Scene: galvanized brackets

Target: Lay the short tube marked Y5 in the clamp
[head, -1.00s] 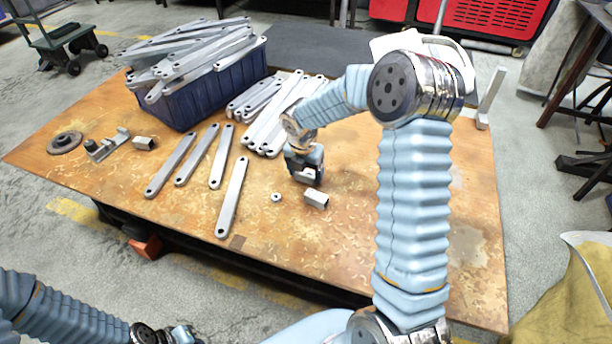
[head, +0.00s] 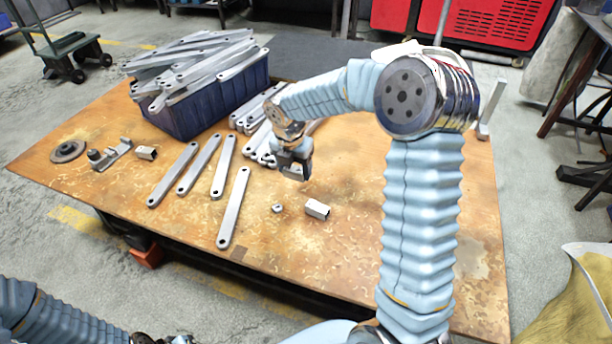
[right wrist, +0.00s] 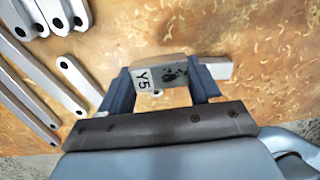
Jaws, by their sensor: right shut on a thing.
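The short tube marked Y5 (right wrist: 146,80) is a square grey metal tube, its label facing the camera in the right wrist view. My right gripper (right wrist: 155,85) is shut on it, one dark finger at each end; in the head view this gripper (head: 294,172) is over the table and mostly hides the tube. The clamp (head: 110,153) appears to be the small metal fixture with a dark knob at the table's left, well apart from the gripper. My left gripper (head: 168,339) is barely in view at the bottom edge; its fingers cannot be made out.
Another short tube (head: 317,209) and a small ring (head: 278,208) lie near my right gripper. A third short tube (head: 146,153) lies beside the clamp, a round flange (head: 68,151) left of it. Several flat bars (head: 233,208) lie between, before a blue crate (head: 190,118) heaped with bars.

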